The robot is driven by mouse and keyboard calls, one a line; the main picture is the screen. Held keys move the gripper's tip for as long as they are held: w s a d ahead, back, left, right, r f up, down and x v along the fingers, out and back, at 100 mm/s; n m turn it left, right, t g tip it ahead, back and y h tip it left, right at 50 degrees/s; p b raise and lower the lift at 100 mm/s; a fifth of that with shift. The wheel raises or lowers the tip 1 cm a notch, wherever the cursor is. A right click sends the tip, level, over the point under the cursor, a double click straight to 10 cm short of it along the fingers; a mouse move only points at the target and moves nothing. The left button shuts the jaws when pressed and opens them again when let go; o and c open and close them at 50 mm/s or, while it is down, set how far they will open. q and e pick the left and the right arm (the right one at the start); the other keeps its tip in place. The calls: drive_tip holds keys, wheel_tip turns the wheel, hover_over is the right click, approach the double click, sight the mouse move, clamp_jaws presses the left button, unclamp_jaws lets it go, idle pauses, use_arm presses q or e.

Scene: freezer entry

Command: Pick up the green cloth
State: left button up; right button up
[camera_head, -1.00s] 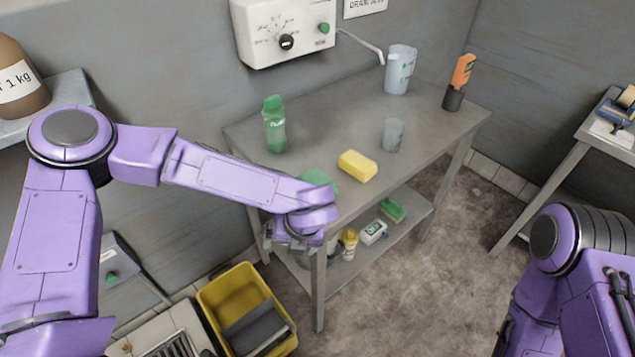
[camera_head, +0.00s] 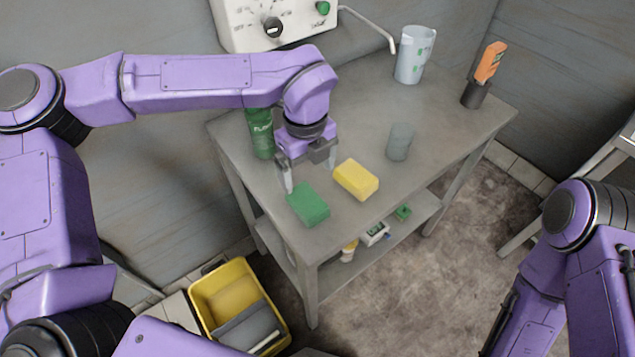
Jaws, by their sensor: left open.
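The green cloth (camera_head: 308,204) looks like a thick folded block and lies flat on the grey table, near its front left edge. My left gripper (camera_head: 309,178) points down over the table with its fingers spread and nothing between them. It is just behind the cloth; the left fingertip is close to the cloth's back edge, and I cannot tell whether it touches. My right arm shows at the right, but its gripper is out of view.
A yellow sponge (camera_head: 356,179) lies right of the cloth. A green bottle (camera_head: 261,134) stands behind my gripper, partly hidden. A yellow bucket (camera_head: 226,290) is on the floor.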

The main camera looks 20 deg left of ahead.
sight(307, 200)
use_arm(q)
drive_tip(key=f, duration=0.2)
drive_tip(key=shift+s+a+f+p, duration=0.1)
drive_tip(key=shift+s+f+p, duration=0.15)
drive_tip(key=shift+f+p, duration=0.15)
drive_tip(key=shift+s+f+p, duration=0.3)
drive_tip(key=shift+s+f, duration=0.4)
drive_tip(key=f, duration=0.2)
drive_tip(key=w+f+p, duration=0.1)
drive_tip(key=f+p, duration=0.1)
drive_tip(key=f, duration=0.1)
drive_tip(key=shift+w+f, duration=0.3)
drive_tip(key=shift+w, duration=0.05)
drive_tip(key=shift+s+a, duration=0.1)
drive_tip(key=shift+s, duration=0.15)
drive_tip(key=shift+s+r, duration=0.1)
drive_tip(key=shift+c, duration=1.2)
drive_tip(key=c, duration=0.9)
use_arm(e)
drive_tip(key=r, duration=0.3)
drive_tip(key=shift+s+a+r, duration=0.1)
drive_tip(key=shift+s+r, duration=0.2)
drive_tip(key=shift+r, duration=0.1)
